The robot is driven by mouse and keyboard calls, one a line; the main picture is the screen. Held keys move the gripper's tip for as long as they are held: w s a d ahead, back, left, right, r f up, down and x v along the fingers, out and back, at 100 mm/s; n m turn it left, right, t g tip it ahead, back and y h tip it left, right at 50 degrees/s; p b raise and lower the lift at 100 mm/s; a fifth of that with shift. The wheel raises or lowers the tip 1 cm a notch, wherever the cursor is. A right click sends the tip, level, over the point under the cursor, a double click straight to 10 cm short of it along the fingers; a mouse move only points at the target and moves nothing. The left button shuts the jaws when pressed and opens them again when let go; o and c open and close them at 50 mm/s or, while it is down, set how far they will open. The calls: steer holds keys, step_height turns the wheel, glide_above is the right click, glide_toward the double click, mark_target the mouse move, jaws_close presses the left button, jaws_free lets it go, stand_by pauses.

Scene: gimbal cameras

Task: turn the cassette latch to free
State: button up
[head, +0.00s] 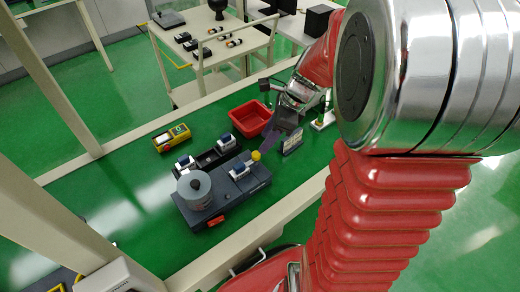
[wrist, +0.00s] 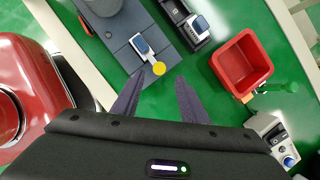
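A yellow round knob, apparently the latch end (head: 256,156), sits at the block's back right corner. In that view the knob appears just beyond the gap between the fingertips; contact cannot be seen. In the head view my gripper (head: 272,138) is above and right of the knob.
A red bin (head: 250,118) stands behind the block. A dark tray (head: 208,158) with blue-and-white pieces is beside the block. A grey cylinder (head: 195,190) stands on the block's left end. A yellow device (head: 172,138) lies farther left.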

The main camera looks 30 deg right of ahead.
mark_target(256, 154)
steer(key=x, duration=0.7)
steer(key=shift+c, duration=0.6)
